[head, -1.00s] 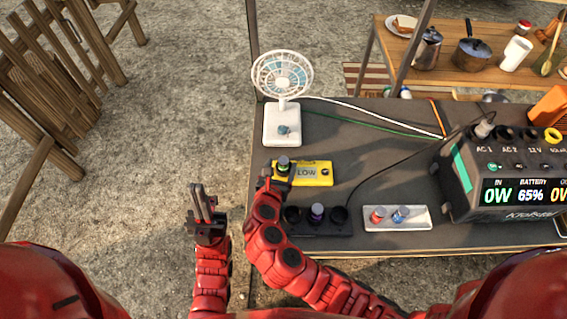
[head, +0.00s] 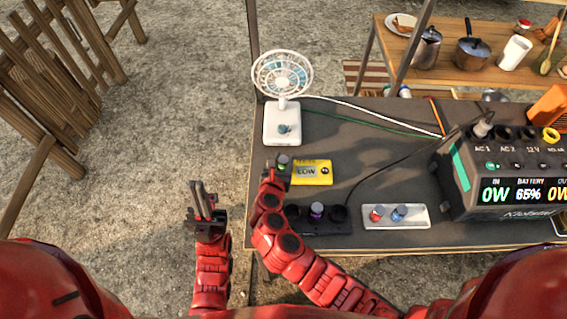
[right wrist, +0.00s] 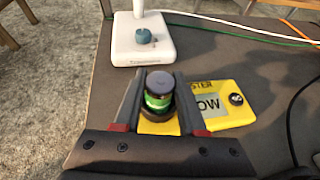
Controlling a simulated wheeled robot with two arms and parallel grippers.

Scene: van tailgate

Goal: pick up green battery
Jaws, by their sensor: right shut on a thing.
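The green battery (right wrist: 158,92), with a dark cap and a bright green band, stands between the fingers of my right gripper (right wrist: 157,100), which is shut on it. It also shows small in the head view (head: 283,159). It is over the left end of the yellow tester (head: 318,173), whose screen reads LOW. I cannot tell whether its lower end is still in the tester's socket or just above it. The tester shows in the right wrist view (right wrist: 228,105) too. My left gripper (head: 199,190) is off the table's left edge, holding nothing visible; its finger gap is unclear.
A white fan (head: 282,122) stands behind the tester. A dark charger (head: 333,228) holds a purple battery (head: 317,210). A white tray (head: 420,222) holds red and blue batteries. The power station (head: 500,170) is at right. Cables cross the table (head: 380,160).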

